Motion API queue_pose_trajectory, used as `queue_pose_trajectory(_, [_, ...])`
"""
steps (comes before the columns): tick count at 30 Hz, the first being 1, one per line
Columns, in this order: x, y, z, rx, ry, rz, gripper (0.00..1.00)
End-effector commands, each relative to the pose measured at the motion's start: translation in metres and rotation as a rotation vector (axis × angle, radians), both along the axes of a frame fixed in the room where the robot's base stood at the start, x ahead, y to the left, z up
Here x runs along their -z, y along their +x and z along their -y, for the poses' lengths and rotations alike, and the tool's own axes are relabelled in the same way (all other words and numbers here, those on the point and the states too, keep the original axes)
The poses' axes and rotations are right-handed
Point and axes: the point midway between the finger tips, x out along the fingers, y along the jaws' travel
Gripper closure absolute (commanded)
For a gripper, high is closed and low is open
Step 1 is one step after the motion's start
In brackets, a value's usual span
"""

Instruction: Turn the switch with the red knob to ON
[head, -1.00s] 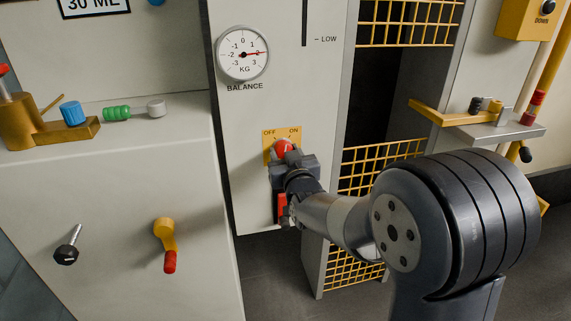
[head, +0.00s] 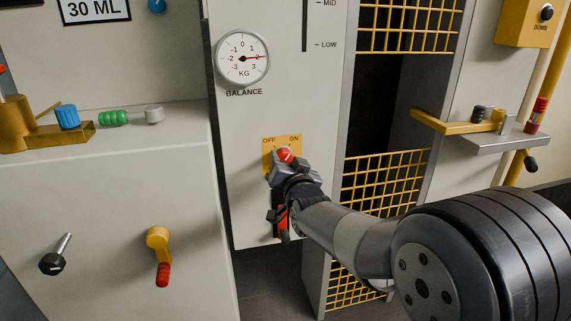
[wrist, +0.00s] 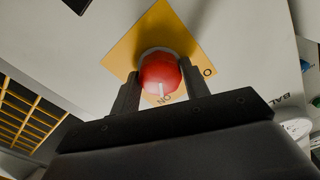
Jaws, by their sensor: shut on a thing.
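The red knob (head: 286,154) sits on a yellow switch plate (head: 268,157) with OFF at the left and ON at the right, on the pale cabinet front. My gripper (head: 283,162) is shut on the knob and covers part of the plate in the head view. In the wrist view the red knob (wrist: 160,72) is between the two dark fingers (wrist: 160,92). A short white mark on the knob points toward the ON lettering, and part of the OFF lettering shows to the right of it.
The balance dial (head: 242,58) is above the switch. A yellow mesh gate (head: 383,181) stands right of the cabinet. A yellow lever with a red grip (head: 159,256) is on the left panel. A small grey shelf (head: 500,137) is at right.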

Motion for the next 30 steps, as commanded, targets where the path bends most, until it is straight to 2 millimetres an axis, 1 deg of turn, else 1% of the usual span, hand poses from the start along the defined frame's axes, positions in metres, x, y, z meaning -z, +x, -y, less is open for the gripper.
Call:
queue_pose_trajectory(8, [-0.001, 0.000, 0.000, 0.000, 0.002, 0.000, 0.79])
queue_pose_trajectory(9, [0.000, 0.000, 0.000, 0.000, 0.002, 0.000, 0.55])
queue_pose_trajectory(16, [0.000, 0.000, 0.000, 0.000, 0.001, 0.001, 0.36])
queue_pose_trajectory(25, [0.000, -0.002, 0.001, 0.000, 0.000, 0.000, 0.35])
queue_pose_trajectory(28, [-0.001, -0.010, 0.003, 0.000, 0.000, -0.001, 0.35])
queue_pose_trajectory(30, [-0.002, -0.019, 0.005, 0.000, 0.000, 0.000, 0.35])
